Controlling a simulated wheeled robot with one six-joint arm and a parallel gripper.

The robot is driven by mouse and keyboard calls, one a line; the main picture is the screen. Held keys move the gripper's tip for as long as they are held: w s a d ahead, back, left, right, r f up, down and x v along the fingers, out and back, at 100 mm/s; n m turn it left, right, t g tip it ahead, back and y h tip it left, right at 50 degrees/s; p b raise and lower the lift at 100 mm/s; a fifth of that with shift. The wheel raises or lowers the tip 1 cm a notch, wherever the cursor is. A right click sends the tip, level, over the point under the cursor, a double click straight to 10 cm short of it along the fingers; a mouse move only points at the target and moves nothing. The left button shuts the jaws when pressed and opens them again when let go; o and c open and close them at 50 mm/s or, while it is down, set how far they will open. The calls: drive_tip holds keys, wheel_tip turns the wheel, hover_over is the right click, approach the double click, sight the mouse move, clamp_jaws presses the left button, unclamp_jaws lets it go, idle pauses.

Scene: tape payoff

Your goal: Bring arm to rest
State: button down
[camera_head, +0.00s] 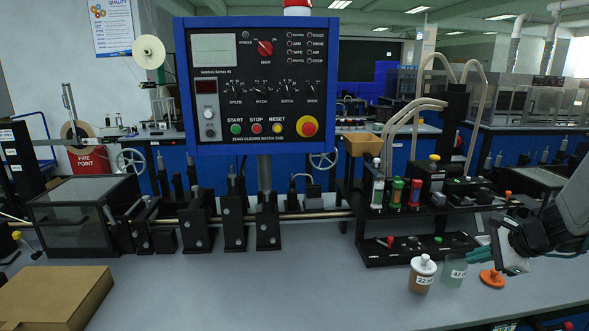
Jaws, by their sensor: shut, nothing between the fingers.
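My arm (568,210) comes in at the right edge of the head view, with a pale grey link and dark joints. My gripper (510,250) is shut and empty at its end. It is above the right part of the grey bench (300,285), close to the jar labelled 47 and an orange lid with a knob. Its fingertips are small and partly hidden, so I cannot tell how far above the bench they are.
A white-lidded jar labelled 22 (422,275), the jar labelled 47 (453,271) and the orange lid (491,278) stand near my gripper. A black rack (400,254) with bottles is left of it. A blue control panel (262,85) rises mid-bench. A cardboard box (55,297) lies front left.

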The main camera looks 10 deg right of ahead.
drive_tip(key=s+a+r+n+g+h, duration=0.1)
drive_tip(key=s+a+r+n+g, duration=0.2)
drive_tip(key=s+a+r+n, duration=0.3)
drive_tip(key=s+a+r+n+g+h, duration=0.2)
drive_tip(key=s+a+r+n, duration=0.3)
drive_tip(key=s+a+n, duration=1)
drive_tip(key=s+a+g, duration=0.1)
drive_tip(key=a, duration=0.3)
drive_tip(key=shift+s+a+r+n, duration=0.2)
drive_tip(key=shift+s+r+n, duration=0.1)
drive_tip(key=shift+s+r, duration=0.1)
drive_tip(key=shift+w, duration=0.1)
